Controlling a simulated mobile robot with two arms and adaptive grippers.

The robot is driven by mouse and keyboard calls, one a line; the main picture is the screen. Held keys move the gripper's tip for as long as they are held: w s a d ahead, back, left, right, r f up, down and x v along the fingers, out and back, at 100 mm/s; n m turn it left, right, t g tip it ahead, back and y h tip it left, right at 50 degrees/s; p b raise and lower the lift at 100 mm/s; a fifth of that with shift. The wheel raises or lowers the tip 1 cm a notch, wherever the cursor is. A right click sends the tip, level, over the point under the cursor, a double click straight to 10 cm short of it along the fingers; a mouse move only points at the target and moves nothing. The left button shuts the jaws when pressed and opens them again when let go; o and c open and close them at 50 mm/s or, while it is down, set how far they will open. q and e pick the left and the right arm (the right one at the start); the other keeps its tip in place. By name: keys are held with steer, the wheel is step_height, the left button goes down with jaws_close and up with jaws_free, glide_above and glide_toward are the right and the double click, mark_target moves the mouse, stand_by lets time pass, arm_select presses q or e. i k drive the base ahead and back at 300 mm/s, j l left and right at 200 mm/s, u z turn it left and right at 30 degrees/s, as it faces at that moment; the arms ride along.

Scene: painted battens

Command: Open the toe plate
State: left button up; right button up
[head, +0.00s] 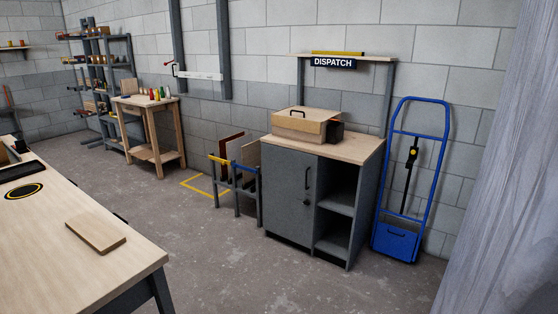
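A blue hand truck (426,165) stands upright against the block wall at the right. Its blue toe plate (395,243) is at the bottom of the frame and looks folded up, close to upright. A black strap with a yellow buckle (412,153) runs down the middle of the frame. The wheels cannot be made out. Neither of my grippers is in view.
A grey dispatch cabinet (289,198) with open shelves stands just left of the truck, a lidded wooden box (301,130) on top. A workbench (75,217) fills the lower left. A pale grey surface (507,200) blocks the far right. The floor (270,285) in front is clear.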

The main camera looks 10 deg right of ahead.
mark_target(396, 242)
steer(key=i+z, duration=0.2)
steer(key=i, duration=0.8)
steer(key=i+j+z, duration=0.2)
steer(key=i, duration=0.75)
